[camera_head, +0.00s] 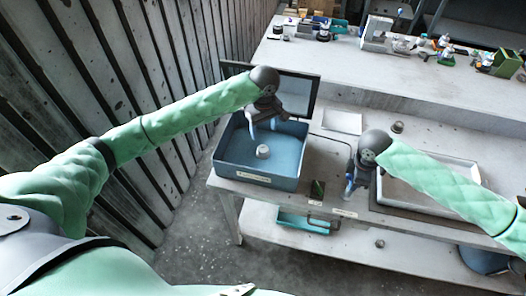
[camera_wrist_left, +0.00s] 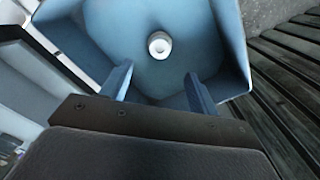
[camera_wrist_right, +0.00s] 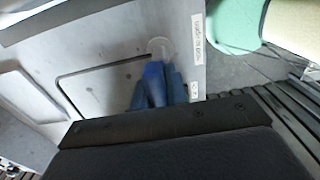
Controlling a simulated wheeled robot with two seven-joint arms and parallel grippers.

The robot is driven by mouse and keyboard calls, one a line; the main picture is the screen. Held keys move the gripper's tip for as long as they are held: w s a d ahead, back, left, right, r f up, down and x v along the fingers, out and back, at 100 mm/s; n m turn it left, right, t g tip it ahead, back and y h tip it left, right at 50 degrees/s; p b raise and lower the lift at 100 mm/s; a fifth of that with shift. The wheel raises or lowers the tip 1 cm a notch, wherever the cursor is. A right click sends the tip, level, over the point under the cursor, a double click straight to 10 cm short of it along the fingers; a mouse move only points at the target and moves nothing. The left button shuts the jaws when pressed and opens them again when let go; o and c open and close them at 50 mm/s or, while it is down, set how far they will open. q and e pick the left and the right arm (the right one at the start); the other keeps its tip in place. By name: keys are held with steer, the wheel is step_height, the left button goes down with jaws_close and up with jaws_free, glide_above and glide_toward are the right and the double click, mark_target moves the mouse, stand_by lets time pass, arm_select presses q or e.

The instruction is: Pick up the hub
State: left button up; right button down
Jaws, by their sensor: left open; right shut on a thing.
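The hub appears to be the small pale round part with a hole in its top (camera_head: 263,151), standing on the floor of the blue open box (camera_head: 232,166). In the left wrist view the hub (camera_wrist_left: 159,45) lies beyond the fingertips, in line with the gap between them. My left gripper (camera_head: 265,127) is open and empty above the box, apart from the hub. My right gripper (camera_head: 349,186) is low at the table's front edge, right of the box. Its fingers (camera_wrist_right: 161,75) are close together on a small pale thing (camera_wrist_right: 160,47), mostly unclear.
A white tray (camera_head: 462,172) lies under my right arm. A small knob-like part (camera_head: 397,127) stands behind the right gripper. A lower shelf (camera_head: 335,250) holds a teal tray (camera_head: 300,222). Cluttered tools fill the back table.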

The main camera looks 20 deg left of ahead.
mark_target(263, 148)
arm_select(q)
step_height(263, 148, down, 11)
steer(key=shift+w+a+f, duration=0.1)
steer(key=shift+a, duration=0.05)
stand_by(0.5)
steer(key=shift+c, duration=0.4)
steer(key=c, duration=1.1)
